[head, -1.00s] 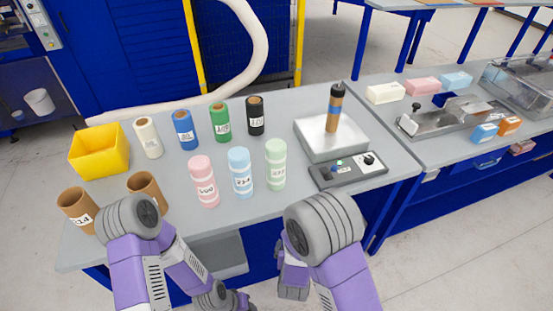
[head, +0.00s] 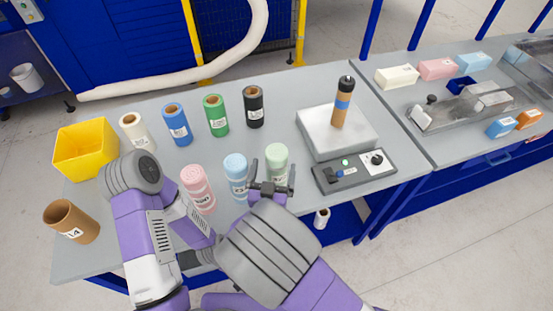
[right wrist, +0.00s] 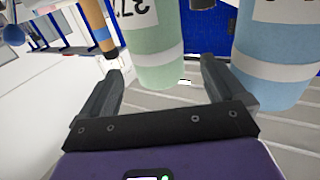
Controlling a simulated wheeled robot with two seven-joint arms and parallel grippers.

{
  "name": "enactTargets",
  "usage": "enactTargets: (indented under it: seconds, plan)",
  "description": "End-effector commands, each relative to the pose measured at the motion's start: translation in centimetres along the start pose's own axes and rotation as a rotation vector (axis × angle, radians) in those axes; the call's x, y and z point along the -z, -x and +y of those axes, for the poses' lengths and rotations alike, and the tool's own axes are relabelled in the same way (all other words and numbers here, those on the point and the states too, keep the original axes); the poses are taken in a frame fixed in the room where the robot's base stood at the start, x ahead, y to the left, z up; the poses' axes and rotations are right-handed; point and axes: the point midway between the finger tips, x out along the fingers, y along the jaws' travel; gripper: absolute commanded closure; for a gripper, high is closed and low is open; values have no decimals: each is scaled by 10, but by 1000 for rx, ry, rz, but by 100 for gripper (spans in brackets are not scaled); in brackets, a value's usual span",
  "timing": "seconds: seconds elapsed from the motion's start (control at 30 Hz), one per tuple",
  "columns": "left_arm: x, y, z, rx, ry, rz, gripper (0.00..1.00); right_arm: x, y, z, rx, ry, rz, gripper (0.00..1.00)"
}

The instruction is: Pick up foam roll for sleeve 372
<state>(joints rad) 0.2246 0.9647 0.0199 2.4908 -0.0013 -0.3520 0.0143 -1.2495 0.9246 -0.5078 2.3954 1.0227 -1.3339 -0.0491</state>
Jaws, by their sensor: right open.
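The pale green foam roll (head: 277,158) stands upright on the grey table, rightmost of the pastel rolls. In the right wrist view the green roll (right wrist: 152,45) carries a white label, upside down and partly cut off, that seems to read 372. My right gripper (head: 271,178) is open at the near side of this roll. In its wrist view the gripper (right wrist: 165,75) has its fingers apart, with the roll's lower end beyond and between the tips; I cannot tell whether they touch. My left gripper is out of view.
The blue foam roll (head: 236,172) stands close left of the green one, then a pink roll (head: 196,185). A scale-like block (head: 345,140) with a brown tube (head: 343,110) and a control box (head: 350,175) are to the right. Several dark-cored rolls stand behind.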

Motion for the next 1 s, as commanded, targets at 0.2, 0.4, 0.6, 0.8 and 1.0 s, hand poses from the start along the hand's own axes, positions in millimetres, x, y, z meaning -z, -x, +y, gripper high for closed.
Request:
enactTargets:
  seconds: [0.2, 0.4, 0.6, 0.8, 1.0]
  plan:
    - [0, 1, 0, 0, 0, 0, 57, 0, -26, 1, -2, 2, 0, 3]
    - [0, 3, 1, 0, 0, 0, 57, 1, -56, 2, -3, 1, 0, 3]
    - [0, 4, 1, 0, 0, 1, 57, 1, -70, 1, 0, 2, 0, 3]
    - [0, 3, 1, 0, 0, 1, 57, 0, -70, 1, 0, 2, -1, 6]
    - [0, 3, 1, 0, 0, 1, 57, 0, -70, 1, 0, 2, -1, 37]
